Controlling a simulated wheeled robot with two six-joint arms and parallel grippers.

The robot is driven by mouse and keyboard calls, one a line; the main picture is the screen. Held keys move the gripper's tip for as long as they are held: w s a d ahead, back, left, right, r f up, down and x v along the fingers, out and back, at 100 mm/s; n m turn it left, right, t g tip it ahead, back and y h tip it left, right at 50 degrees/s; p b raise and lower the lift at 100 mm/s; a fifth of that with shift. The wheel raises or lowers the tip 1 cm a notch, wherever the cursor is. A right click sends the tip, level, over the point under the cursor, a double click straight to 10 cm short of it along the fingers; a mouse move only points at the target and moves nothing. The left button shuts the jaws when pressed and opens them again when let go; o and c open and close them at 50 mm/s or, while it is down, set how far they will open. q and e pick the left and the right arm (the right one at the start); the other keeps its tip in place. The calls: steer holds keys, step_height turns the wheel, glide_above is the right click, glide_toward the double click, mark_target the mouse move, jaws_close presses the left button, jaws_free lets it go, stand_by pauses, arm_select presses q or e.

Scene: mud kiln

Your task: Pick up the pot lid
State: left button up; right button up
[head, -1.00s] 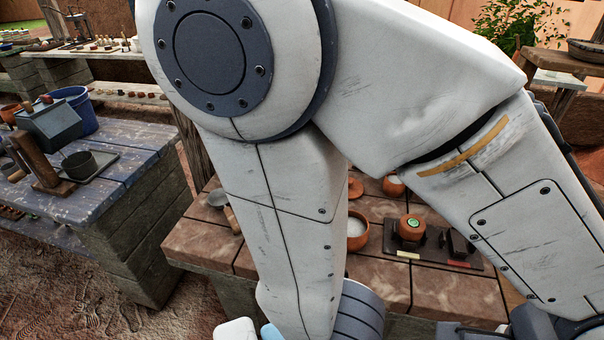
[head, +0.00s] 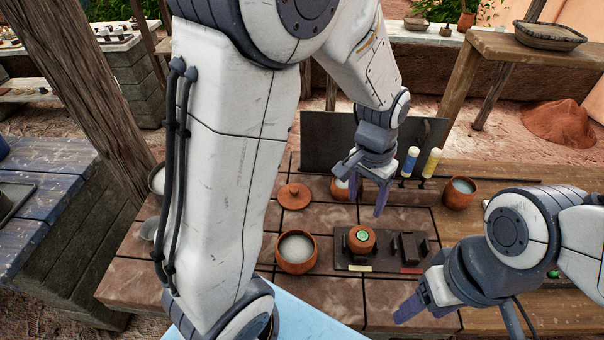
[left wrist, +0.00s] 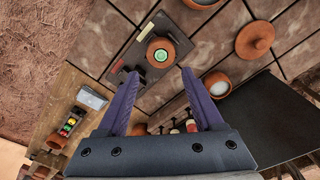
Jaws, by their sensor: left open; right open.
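The pot lid is a round terracotta disc with a knob (head: 294,195), lying flat on the tiled worktop in the head view. It also shows at upper right in the left wrist view (left wrist: 254,41). My left gripper (head: 362,190) is open and empty, to the right of the lid and apart from it, above the worktop. Its two purple fingers show in the left wrist view (left wrist: 163,90) with nothing between them. My right gripper (head: 410,303) is open at the front right, well away from the lid.
A terracotta pot with pale contents (head: 296,252) stands in front of the lid. Another pot (head: 340,188) is partly hidden by my left gripper. A dark tray (head: 384,263) holds a small pot with a green disc (head: 361,239). A dark upright panel (head: 325,135) stands behind.

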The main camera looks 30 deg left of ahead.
arm_select(q)
steer(key=w+a+n+p, duration=0.2)
steer(key=w+a, duration=0.3)
steer(key=a, duration=0.1)
steer(key=n+p, duration=0.3)
steer(key=p, duration=0.2)
glide_above(295, 188)
steer(key=shift+y, duration=0.3)
step_height(295, 188, down, 14)
steer(key=shift+r, duration=0.25)
steer(key=shift+f, duration=0.3)
steer(key=shift+f+p, duration=0.3)
steer(key=shift+f, duration=0.2)
step_height(295, 188, down, 3)
steer(key=shift+s+f+p, duration=0.15)
steer(key=shift+p, duration=0.75)
steer(key=shift+f, duration=0.6)
jaws_close()
arm_select(e)
step_height(295, 188, up, 11)
